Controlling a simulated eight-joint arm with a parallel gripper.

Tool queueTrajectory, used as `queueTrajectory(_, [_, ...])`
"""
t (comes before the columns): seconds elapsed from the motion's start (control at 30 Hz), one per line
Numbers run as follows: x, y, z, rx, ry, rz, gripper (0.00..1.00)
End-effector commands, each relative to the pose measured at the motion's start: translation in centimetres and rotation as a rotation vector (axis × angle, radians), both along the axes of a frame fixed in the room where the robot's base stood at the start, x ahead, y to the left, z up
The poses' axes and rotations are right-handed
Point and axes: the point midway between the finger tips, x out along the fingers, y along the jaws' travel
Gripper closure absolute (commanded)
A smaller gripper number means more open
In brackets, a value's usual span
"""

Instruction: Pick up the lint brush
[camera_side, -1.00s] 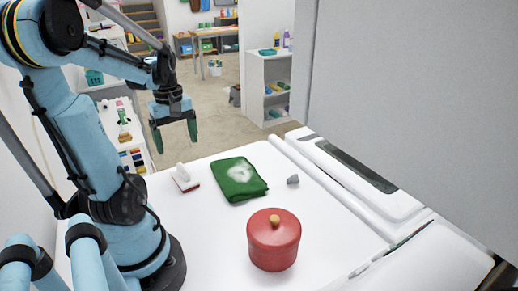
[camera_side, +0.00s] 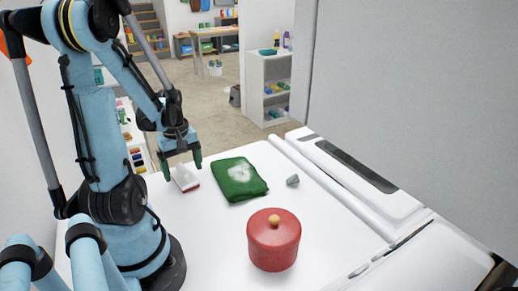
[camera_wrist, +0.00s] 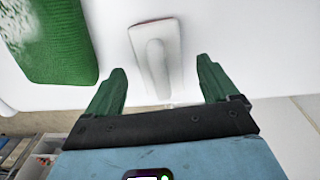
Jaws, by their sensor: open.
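The lint brush (camera_side: 186,178) is a small white brush with a white handle and a reddish edge. It lies on the white surface to the left of the folded green cloth. In the wrist view the lint brush (camera_wrist: 156,52) shows ahead of and between the green fingertips, with its handle pointing towards the gripper. My gripper (camera_side: 182,167) is open and empty, pointing down just over the brush; its fingers partly cover the brush in the side view. The gripper also shows in the wrist view (camera_wrist: 160,75). I cannot tell whether any finger touches the brush.
The green cloth (camera_side: 239,180) with a whitish patch lies right of the brush. A red lidded pot (camera_side: 274,246) stands nearer the front. A large grey panel (camera_side: 415,100) rises at the right.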

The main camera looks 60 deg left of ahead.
Motion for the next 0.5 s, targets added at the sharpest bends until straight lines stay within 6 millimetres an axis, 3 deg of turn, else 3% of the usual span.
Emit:
queueTrajectory(0.2, [0.0,0.0,-1.7,0.001,0.0,0.0,0.13])
queueTrajectory(0.5, [0.0,0.0,-1.9,0.001,0.0,0.0,0.13])
